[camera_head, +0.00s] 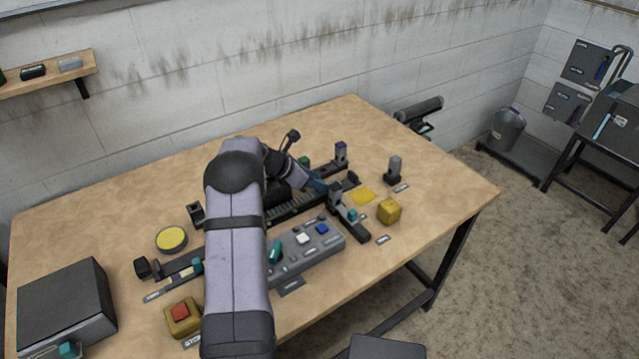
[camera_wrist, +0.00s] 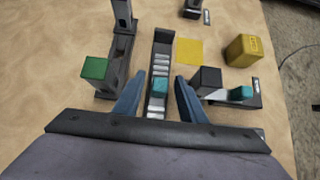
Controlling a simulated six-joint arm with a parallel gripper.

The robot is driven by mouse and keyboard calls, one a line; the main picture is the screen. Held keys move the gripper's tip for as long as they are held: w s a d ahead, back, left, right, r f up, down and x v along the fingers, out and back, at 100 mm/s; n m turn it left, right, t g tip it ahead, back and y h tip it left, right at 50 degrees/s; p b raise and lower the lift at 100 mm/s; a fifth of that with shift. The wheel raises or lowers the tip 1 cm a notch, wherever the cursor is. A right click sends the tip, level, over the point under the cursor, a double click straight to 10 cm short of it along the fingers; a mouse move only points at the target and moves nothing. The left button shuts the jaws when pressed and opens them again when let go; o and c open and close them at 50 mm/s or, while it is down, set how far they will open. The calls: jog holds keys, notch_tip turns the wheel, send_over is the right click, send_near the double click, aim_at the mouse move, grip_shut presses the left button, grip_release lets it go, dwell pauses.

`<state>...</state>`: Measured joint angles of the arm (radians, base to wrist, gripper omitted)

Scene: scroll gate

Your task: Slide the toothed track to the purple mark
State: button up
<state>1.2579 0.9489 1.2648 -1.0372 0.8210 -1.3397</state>
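The toothed track (camera_wrist: 161,62) is a dark channel with pale teeth, running away from me in the wrist view; in the head view its toothed part (camera_head: 285,212) is partly hidden by my arm. A teal block (camera_wrist: 160,87) sits on it. My gripper (camera_wrist: 160,80) is open, its blue fingers on either side of the track and teal block, with gaps visible. In the head view my gripper (camera_head: 319,186) is at the track's right part. Purple shows on a post top (camera_head: 340,146) and on a small strip (camera_head: 177,278) at left; which is the mark I cannot tell.
A green block (camera_wrist: 94,68) stands left of the track, and a black post (camera_wrist: 207,79) stands right. A yellow patch (camera_wrist: 188,52) and yellow cube (camera_wrist: 243,48) lie beyond on the right. A grey button panel (camera_head: 315,245) is in front.

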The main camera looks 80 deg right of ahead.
jog(key=b+v, duration=0.1)
jog(key=v, duration=0.5)
jog(key=shift+w+a+r, duration=0.15)
jog(key=shift+a, duration=0.05)
jog(key=shift+s+d+r+t+y+p, duration=0.2)
jog(key=shift+s+r+t+y+p, duration=0.1)
jog(key=shift+s+y+p, duration=0.25)
jog(key=shift+s+d+r+t+y+p, duration=0.2)
jog(key=shift+s+r+y+p, duration=0.2)
jog(key=shift+p, duration=0.25)
jog(key=shift+s+d+r+t+y+p, duration=0.1)
jog(key=shift+d+r+t+y+p, duration=0.15)
jog(key=shift+t+y+p, duration=0.45)
jog(key=shift+t, duration=0.4)
jog(key=shift+d+p+x, duration=0.1)
jog(key=shift+p+x, duration=0.75)
jog(key=shift+x, duration=0.95)
jog(key=shift+d+p+x, duration=0.15)
jog(key=shift+p+x, duration=0.65)
jog(key=shift+x, duration=1.05)
grip_shut()
